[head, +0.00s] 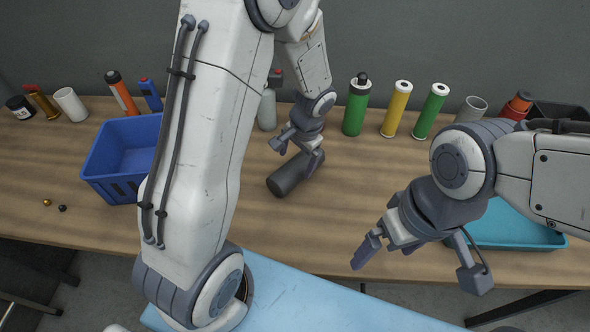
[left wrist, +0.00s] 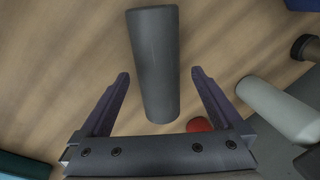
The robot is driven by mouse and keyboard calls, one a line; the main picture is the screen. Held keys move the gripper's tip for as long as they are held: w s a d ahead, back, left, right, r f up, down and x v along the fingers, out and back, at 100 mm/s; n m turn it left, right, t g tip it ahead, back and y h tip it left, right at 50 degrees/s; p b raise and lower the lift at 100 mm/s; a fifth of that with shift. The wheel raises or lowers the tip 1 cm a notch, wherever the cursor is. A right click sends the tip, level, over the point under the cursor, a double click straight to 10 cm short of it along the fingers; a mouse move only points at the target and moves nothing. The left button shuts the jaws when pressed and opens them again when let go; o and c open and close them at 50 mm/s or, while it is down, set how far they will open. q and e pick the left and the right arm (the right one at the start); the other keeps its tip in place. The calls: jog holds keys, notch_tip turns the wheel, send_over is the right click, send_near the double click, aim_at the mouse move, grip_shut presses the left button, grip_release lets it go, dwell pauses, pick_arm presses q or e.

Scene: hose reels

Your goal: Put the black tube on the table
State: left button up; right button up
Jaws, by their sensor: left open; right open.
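The black tube (head: 287,181), a dark grey cylinder, lies on its side on the wooden table (head: 345,215) near the middle. It also shows in the left wrist view (left wrist: 156,62), with its near end between the two fingers. My left gripper (head: 298,150) is open at the tube's far end, with a gap on each side of the tube in the left wrist view (left wrist: 160,95). One finger partly hides that end in the head view. My right gripper (head: 418,272) is open and empty over the table's front right, beside the teal tray.
A blue basket (head: 98,165) stands at the left and a teal tray (head: 510,235) at the right. Green and yellow cylinders (head: 397,108), a grey bottle (head: 267,110) and several other items line the back edge. The table right of the tube is clear.

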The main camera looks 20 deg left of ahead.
aim_at(295, 166)
pick_arm(q)
jog(key=f, duration=0.4)
jog(key=shift+a+f, duration=0.35)
jog(key=shift+f, duration=0.05)
jog(key=shift+s, duration=0.1)
jog(key=c, duration=1.6)
